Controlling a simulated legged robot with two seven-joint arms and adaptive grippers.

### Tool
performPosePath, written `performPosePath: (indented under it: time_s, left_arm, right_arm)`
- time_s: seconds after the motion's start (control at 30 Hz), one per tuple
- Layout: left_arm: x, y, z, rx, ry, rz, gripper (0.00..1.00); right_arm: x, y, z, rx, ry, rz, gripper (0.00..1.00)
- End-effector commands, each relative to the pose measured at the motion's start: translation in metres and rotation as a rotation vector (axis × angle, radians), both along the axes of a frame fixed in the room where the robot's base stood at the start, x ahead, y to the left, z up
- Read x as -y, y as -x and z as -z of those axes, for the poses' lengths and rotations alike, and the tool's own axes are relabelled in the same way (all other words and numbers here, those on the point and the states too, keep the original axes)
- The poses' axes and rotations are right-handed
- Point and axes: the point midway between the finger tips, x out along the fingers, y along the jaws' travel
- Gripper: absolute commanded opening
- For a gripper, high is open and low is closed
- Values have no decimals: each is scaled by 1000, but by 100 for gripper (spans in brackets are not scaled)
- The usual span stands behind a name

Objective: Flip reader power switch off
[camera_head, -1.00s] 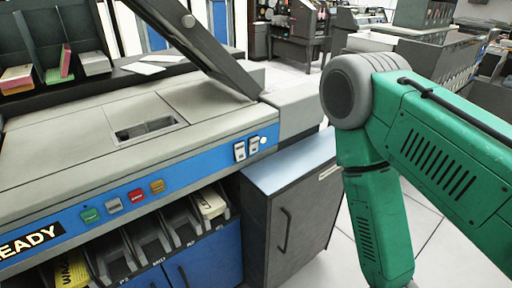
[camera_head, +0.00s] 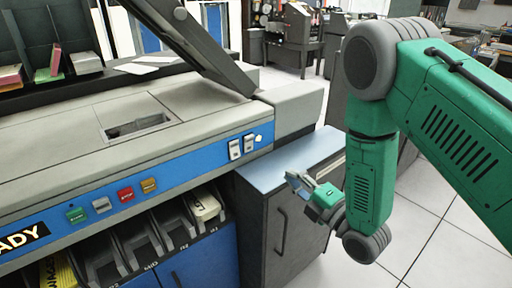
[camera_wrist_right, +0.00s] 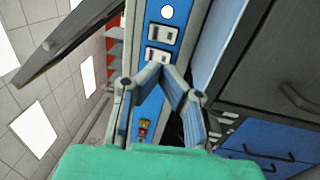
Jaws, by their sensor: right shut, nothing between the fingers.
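The card reader's blue front panel (camera_head: 190,170) carries two white rocker switches side by side, a left one (camera_head: 234,149) and a right one (camera_head: 249,143). A round white lamp or knob (camera_head: 258,138) sits just right of them. My right gripper (camera_head: 292,178) is shut and empty, in front of and to the right of the switches, apart from them. In the right wrist view its closed fingertips (camera_wrist_right: 158,72) point toward the panel, just below the nearer switch (camera_wrist_right: 158,56); the other switch (camera_wrist_right: 163,34) and the round lamp (camera_wrist_right: 167,12) lie beyond. Which switch is the power switch cannot be read. My left gripper is out of view.
Coloured buttons, including a red one (camera_head: 125,194), line the panel's left part. Open card bins (camera_head: 160,235) lie below it. A dark slanted arm (camera_head: 195,40) rises above the reader.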

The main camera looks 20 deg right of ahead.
Motion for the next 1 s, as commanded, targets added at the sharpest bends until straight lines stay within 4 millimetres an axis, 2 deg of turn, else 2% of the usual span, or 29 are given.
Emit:
performPosePath:
  time_s: [0.47, 0.67, 1.0]
  left_arm:
    - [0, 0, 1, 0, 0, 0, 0]
    - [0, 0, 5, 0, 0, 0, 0]
    - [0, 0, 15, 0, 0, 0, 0]
  right_arm:
    - [-1, -5, -4, 24, 12, 0, 0]
    - [-11, -32, -9, 27, 11, -1, 0]
    - [-36, -99, -18, 24, 10, 1, 0]
